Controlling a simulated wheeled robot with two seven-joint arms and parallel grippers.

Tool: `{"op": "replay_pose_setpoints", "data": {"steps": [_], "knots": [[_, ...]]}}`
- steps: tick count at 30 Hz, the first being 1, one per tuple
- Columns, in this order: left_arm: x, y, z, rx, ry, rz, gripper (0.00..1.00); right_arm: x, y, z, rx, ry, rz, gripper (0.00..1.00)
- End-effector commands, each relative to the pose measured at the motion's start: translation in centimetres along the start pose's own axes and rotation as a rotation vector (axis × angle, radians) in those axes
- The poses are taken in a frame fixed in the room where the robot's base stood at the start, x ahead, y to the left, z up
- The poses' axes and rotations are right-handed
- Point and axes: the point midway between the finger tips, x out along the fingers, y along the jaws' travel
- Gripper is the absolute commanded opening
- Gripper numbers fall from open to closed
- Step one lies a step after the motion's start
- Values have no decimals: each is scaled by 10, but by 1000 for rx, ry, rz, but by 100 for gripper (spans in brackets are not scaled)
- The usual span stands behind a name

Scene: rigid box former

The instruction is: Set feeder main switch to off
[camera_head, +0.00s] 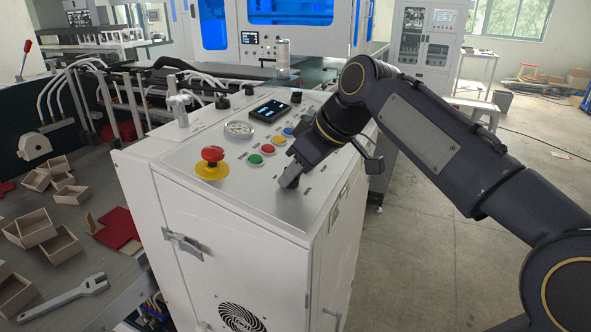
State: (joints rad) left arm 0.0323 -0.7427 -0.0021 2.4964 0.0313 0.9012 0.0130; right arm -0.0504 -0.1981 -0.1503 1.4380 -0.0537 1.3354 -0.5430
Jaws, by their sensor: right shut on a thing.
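The white control cabinet (240,225) stands in the middle, with a sloped grey control panel (245,197) on top. My right gripper (290,180) reaches down to the panel's near right part. It is shut on a dark switch knob there, which I take to be the feeder main switch. The gripper's fingers hide most of the knob, so its turned position and any label cannot be read. My left gripper is not in view.
Left of my right gripper are a red emergency stop (212,154) on a yellow base, a green button (255,159), a red button (268,149) and a yellow button (279,140). A gauge (239,129) and small display (270,111) sit behind. A wrench (70,295) lies at lower left.

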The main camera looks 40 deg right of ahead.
Motion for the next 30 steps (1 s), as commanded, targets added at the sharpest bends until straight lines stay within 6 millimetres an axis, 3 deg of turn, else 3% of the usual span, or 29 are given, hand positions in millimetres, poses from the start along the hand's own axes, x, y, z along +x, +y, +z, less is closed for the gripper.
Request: {"op": "replay_pose_setpoints", "data": {"steps": [10,26,27,30], "knots": [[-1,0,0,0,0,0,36,0,1,0,-125,-3,-51,7],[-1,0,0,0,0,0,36,1,1,0,-145,-2,-60,7],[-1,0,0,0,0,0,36,1,1,0,-145,-3,-60,34],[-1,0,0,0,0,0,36,1,1,0,-145,-2,-59,47]]}}
